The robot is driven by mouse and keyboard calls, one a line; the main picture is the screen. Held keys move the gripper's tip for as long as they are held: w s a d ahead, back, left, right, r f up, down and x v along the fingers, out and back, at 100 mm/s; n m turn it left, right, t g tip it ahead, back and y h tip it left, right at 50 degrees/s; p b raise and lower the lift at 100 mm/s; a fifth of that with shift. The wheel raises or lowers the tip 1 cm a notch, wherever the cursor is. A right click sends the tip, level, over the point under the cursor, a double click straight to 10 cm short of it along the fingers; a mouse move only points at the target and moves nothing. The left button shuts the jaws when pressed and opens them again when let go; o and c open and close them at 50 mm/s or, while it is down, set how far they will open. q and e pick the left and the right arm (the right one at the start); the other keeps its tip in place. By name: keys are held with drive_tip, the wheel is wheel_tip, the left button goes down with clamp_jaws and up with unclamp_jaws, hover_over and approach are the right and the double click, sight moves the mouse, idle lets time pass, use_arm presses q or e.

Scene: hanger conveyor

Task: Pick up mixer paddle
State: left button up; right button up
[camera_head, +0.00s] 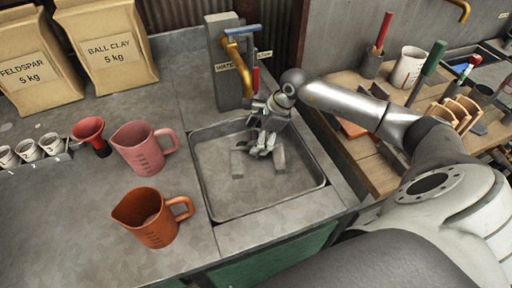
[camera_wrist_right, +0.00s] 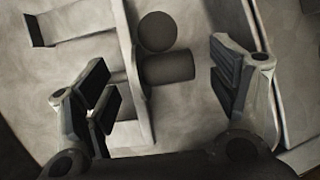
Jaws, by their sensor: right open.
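A grey metal piece that looks like the mixer paddle (camera_head: 238,164) lies in the sink, partly hidden by my right gripper (camera_head: 262,147) in the head view. In the right wrist view the paddle (camera_wrist_right: 128,60) shows as a pale bar with flat plates and a dark short cylinder beside it. My right gripper (camera_wrist_right: 165,88) is open, pointing down over the sink. The bar and cylinder appear between its two fingers in that view. I cannot tell whether the fingers touch the paddle. My left gripper is not in view.
The sink (camera_head: 215,203) has raised walls around the paddle. A tap (camera_head: 236,62) stands behind it. A pink jug (camera_head: 140,150) and an orange jug (camera_head: 150,222) stand left on the counter. A wooden tool bench (camera_head: 368,160) with cups and tools is at the right.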

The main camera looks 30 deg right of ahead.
drive_tip(key=shift+s, duration=0.1)
drive_tip(key=c, duration=1.5)
drive_tip(key=shift+c, duration=0.2)
